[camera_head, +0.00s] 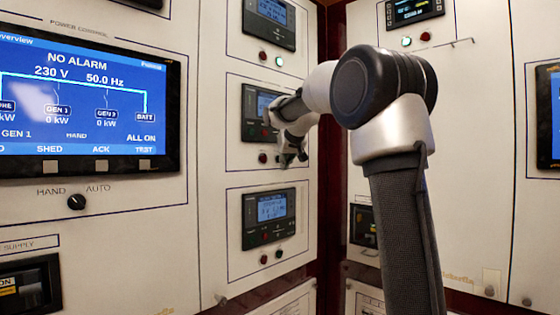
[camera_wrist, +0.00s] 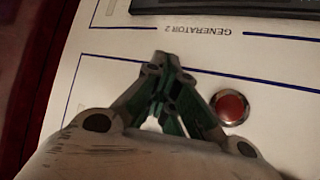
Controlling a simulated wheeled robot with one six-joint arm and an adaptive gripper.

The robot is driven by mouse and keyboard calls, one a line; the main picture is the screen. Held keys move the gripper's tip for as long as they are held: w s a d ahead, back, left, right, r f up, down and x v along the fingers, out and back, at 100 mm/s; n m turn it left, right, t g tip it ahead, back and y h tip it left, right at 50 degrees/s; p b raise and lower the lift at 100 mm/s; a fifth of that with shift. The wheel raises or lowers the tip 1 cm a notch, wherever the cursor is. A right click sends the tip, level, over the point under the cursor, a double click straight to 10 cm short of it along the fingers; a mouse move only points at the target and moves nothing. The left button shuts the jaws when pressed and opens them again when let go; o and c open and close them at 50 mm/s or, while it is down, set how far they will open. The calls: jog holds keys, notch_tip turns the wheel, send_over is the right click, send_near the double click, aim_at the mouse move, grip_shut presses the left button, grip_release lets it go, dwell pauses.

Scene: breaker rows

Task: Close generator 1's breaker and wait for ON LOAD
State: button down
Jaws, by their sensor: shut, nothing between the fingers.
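My gripper (camera_head: 290,158) is shut and empty in front of the middle controller (camera_head: 251,102) on the narrow panel, hiding part of that controller and its lower right area. A red button (camera_head: 263,158) shows just left of the fingers. In the wrist view my closed fingertips (camera_wrist: 160,62) point at the white panel, with a red button (camera_wrist: 231,107) right of them. No second button shows there; the fingers may cover one. An upside-down GENERATOR 2 label (camera_wrist: 201,30) lies beyond the blue frame line. Contact cannot be told. The big screen (camera_head: 80,100) reads NO ALARM, 230 V, 50.0 Hz, and 0 kW.
Similar controllers sit above (camera_head: 269,22) and below (camera_head: 268,217), each with small buttons under it. A HAND/AUTO knob (camera_head: 76,202) is under the big screen. A side wall with another controller (camera_head: 414,11) stands right, behind my arm.

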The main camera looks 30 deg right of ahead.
jog(key=shift+s+d, duration=0.1)
jog(key=shift+s, duration=0.05)
jog(key=shift+s+d, duration=0.2)
jog(key=shift+s, duration=0.45)
jog(key=shift+s, duration=0.1)
jog(key=s, duration=0.1)
jog(key=s+d, duration=0.1)
jog(key=s, duration=0.2)
jog(key=shift+s+d, duration=0.25)
jog(key=shift+d, duration=0.1)
dwell(0.8)
jog(key=s+f+g, duration=0.3)
jog(key=s+f, duration=0.2)
jog(key=f, duration=0.4)
jog(key=s+a+f+g, duration=0.1)
jog(key=s+a+f, duration=0.2)
jog(key=s, duration=0.8)
jog(key=s+a+f+n+g+y, duration=0.1)
jog(key=s+a+f, duration=0.2)
jog(key=s+f, duration=0.4)
jog(key=s+a+f+n+g+y, duration=0.1)
jog(key=s+a+f, duration=0.3)
jog(key=s, duration=1.1)
jog(key=shift+f, duration=0.55)
